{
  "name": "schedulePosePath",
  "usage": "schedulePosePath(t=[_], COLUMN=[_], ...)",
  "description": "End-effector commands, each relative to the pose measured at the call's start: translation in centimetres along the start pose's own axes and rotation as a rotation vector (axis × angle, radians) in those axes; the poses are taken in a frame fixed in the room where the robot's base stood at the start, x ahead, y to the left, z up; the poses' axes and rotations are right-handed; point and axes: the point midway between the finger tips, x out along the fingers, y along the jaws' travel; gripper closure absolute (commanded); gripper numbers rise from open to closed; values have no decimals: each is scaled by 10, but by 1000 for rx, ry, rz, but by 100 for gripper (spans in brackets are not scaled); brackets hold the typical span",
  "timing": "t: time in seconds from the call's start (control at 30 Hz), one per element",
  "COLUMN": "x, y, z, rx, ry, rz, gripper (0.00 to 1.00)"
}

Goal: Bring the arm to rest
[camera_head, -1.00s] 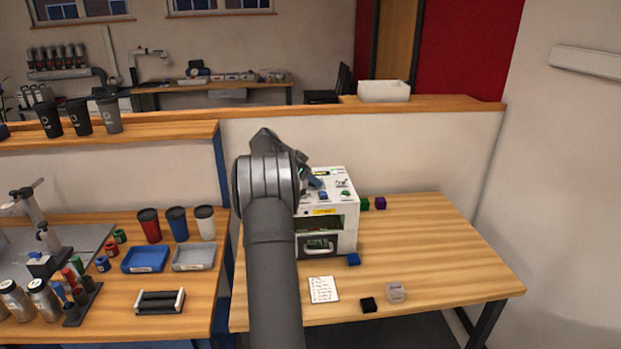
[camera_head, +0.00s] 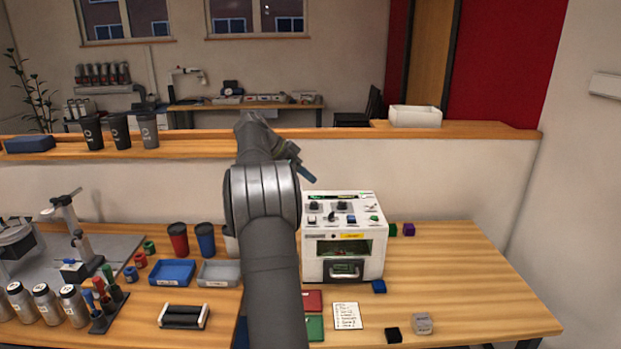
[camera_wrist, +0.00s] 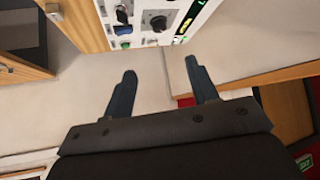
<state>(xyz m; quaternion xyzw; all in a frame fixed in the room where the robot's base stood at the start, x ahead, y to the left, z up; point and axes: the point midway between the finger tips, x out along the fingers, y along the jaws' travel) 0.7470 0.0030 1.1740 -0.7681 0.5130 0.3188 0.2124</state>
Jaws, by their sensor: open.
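My gripper (camera_head: 297,165) is raised in the air, above and a little left of the white laser marker (camera_head: 343,238). In the wrist view its two fingers (camera_wrist: 160,85) stand well apart with nothing between them. The laser marker's panel with knobs and buttons (camera_wrist: 155,22) shows at the top of that view, beyond the fingertips. In the head view the marker stands on the wooden table, its front handle and window facing me. My arm hides part of the table left of the marker.
A white card (camera_head: 347,316), a red tray (camera_head: 313,300) and a green tray (camera_head: 315,328) lie before the marker. Small blue, black, green and purple blocks and a clear box (camera_head: 422,323) are around it. A low partition wall (camera_head: 440,175) runs behind. The table's right side is clear.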

Motion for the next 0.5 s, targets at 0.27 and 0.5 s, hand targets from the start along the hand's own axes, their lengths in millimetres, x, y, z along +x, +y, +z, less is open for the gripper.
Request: schedulePosePath(t=[0.27,0.5], x=[-1,15], y=[0,1], z=[0,-1], rx=[0,1], ry=[0,0], rz=[0,3], gripper=[47,47])
